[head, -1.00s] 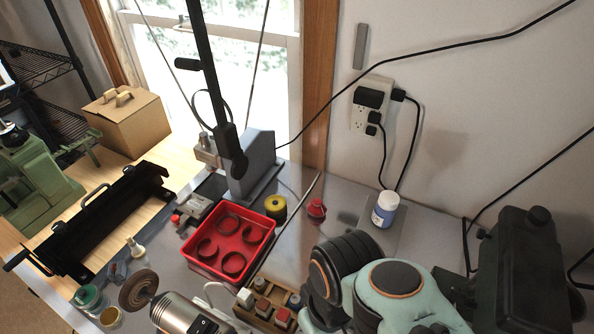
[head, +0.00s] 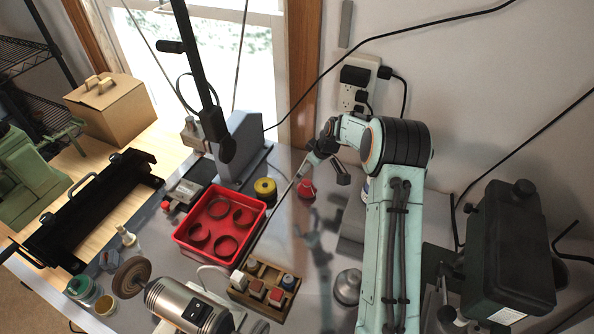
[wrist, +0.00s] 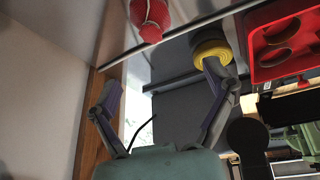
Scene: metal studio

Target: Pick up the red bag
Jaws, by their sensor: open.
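The red bag (head: 306,188) is a small, rounded red bundle with a narrow neck. It sits on the grey metal bench near the wall, right of the yellow roll. In the wrist view the red bag (wrist: 150,20) is at the top edge, partly cut off, with a pale cord or band across it. My gripper (head: 322,172) is above the bench, close to the bag on its upper right. In the wrist view my gripper (wrist: 160,72) has its fingers spread with nothing between them. The bag lies beyond the fingertips, and the gripper appears apart from it.
A yellow roll (head: 265,189) and a red tray (head: 190,246) with several dark rings stand left of the bag. A grey upright machine (head: 243,150) is behind. The wall and outlet (head: 357,85) are close behind my gripper.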

